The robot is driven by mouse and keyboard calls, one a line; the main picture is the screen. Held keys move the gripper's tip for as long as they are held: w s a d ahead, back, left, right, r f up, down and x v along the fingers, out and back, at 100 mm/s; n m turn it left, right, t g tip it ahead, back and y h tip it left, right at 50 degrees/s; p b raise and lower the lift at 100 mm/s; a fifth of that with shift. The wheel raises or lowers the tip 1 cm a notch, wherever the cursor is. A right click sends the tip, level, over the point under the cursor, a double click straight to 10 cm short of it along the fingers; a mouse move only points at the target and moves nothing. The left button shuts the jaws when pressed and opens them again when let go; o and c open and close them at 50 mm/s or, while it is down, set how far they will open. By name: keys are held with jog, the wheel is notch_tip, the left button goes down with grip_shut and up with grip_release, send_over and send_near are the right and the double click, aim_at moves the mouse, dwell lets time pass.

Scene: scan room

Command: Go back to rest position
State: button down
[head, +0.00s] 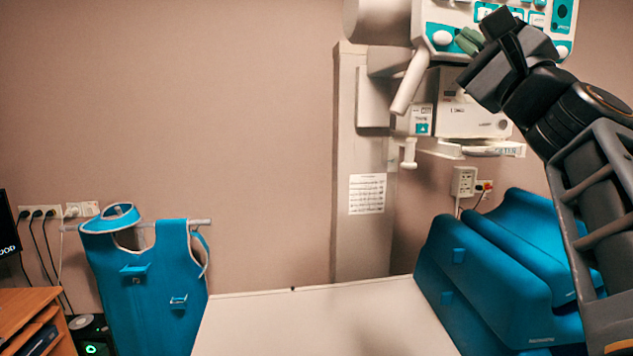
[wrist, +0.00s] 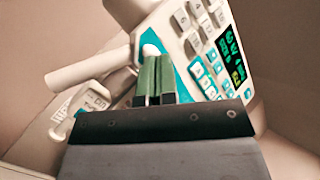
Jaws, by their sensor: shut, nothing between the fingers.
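My gripper (head: 468,40) is raised at the upper right of the head view, in front of a white and teal control panel (head: 441,37). Its green fingertips are together with nothing between them. In the wrist view my gripper (wrist: 154,80) points at the panel (wrist: 190,73), which has grey and teal buttons and a dark display with green characters. I cannot tell whether the fingertips touch the panel. My forearm and wrist cover part of the right side of the head view.
A white table (head: 320,322) extends from the bottom middle. Blue cushions (head: 500,275) stand at its right. A blue apron (head: 150,280) hangs at the left, beside a wooden desk (head: 30,318). A grey column (head: 350,240) stands behind the table. The space above the table is clear.

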jog(key=w+a+f+n+g+h, duration=0.1)
jog(key=w+f+n+g, duration=0.2)
jog(key=f, duration=0.7)
jog(key=w+a+f+n+g+h, duration=0.15)
jog(key=f+g, duration=0.25)
jog(key=f, duration=0.7)
jog(key=w+f+n+g+h, duration=0.1)
jog(key=f+n+g+h, duration=0.2)
jog(key=f, duration=0.7)
jog(key=s+a+f+n+g+h, duration=0.1)
jog(key=s+f+n+g, duration=0.4)
jog(key=f, duration=0.8)
jog(key=s+a+f+n+g+h, duration=0.2)
jog(key=s+a+f+n+g, duration=0.2)
jog(key=s+f, duration=0.6)
jog(key=shift+f+n+g, duration=0.5)
jog(key=shift+f+n, duration=0.15)
jog(key=shift+f, duration=0.8)
